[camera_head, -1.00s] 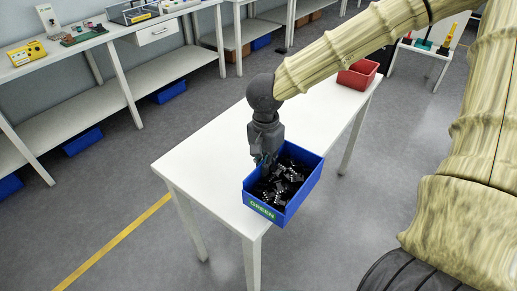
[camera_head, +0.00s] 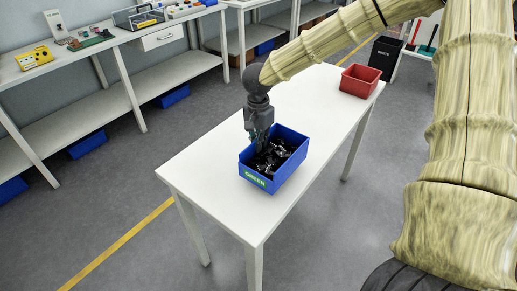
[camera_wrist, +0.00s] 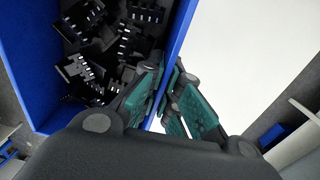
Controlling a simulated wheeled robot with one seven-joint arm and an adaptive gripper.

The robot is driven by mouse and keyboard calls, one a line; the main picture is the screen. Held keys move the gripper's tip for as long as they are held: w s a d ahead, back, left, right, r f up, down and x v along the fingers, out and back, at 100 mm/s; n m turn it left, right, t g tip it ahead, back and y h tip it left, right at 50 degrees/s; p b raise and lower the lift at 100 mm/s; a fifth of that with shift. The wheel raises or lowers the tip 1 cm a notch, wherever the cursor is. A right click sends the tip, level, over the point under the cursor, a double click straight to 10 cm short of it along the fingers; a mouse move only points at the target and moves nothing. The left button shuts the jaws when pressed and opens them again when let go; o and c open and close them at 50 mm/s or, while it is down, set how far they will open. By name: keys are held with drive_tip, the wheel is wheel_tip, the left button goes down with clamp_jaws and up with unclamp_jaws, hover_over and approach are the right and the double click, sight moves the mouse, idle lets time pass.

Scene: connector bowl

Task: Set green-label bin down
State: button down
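The blue bin (camera_head: 288,172) has a green "GREEN" label (camera_head: 255,180) on its front and holds several black connectors (camera_head: 272,157). It is upright over the white table (camera_head: 225,110), near the table's front right edge. I cannot tell whether its bottom touches the tabletop. My gripper (camera_head: 259,140) is at the bin's left wall. In the wrist view my gripper (camera_wrist: 168,90) has its teal-padded fingers on both sides of the blue wall (camera_wrist: 182,25), pinching it. The connectors (camera_wrist: 110,45) lie inside the bin, left of the fingers. The bin's underside is hidden.
A red bin (camera_head: 359,80) stands at the table's far right end. The tabletop between the two bins and to the left is clear. A black waste bin (camera_head: 384,55) stands on the floor behind. A long workbench (camera_head: 90,55) runs along the wall.

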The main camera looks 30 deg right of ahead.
drive_tip(key=shift+w+d+f, duration=0.1)
drive_tip(key=shift+w+f, duration=0.05)
drive_tip(key=shift+f, duration=0.75)
drive_tip(key=shift+w+f, duration=0.15)
drive_tip(key=shift+f, duration=0.7)
drive_tip(key=shift+p, duration=0.3)
drive_tip(key=c, duration=1.6)
unclamp_jaws()
drive_tip(key=shift+f, duration=0.15)
drive_tip(key=shift+c, duration=0.2)
wheel_tip(320, 180, up, 12)
drive_tip(key=shift+b, duration=0.3)
drive_tip(key=shift+w, duration=0.1)
